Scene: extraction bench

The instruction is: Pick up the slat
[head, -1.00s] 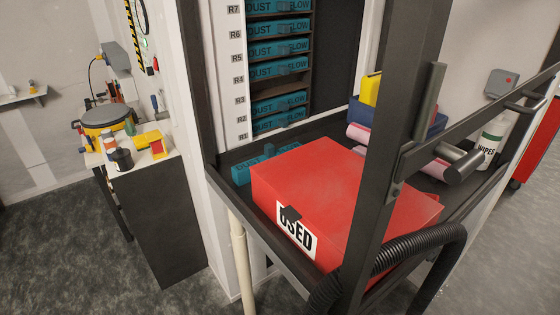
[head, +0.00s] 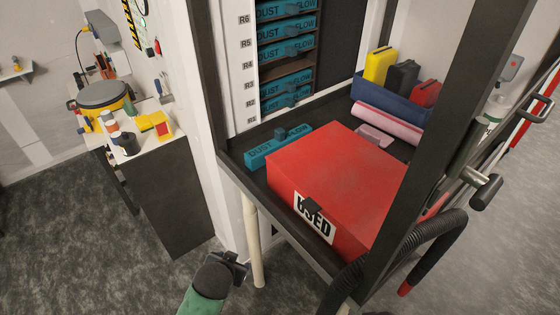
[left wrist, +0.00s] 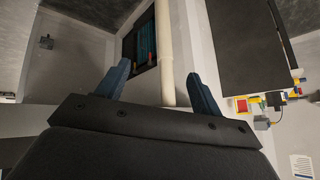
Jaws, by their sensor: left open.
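A teal slat lettered DUST FLOW (head: 278,146), with a raised grip, lies on the dark bench top, left of a red box marked USED. Several like slats (head: 285,50) sit in the rack behind, with a gap near the R4 label. My left gripper (head: 241,263) is low in front of the bench, left of the pale pipe, well below and apart from the loose slat. In the left wrist view its two blue fingers (left wrist: 158,88) stand wide apart with nothing between them. My right gripper is not in view.
The red box (head: 335,180) fills much of the bench top. A dark upright post (head: 425,130) and a black hose (head: 400,250) stand at the right front. The pale pipe (head: 253,240) runs below the bench. A blue bin (head: 385,98) and a pink roll (head: 387,122) lie behind the box.

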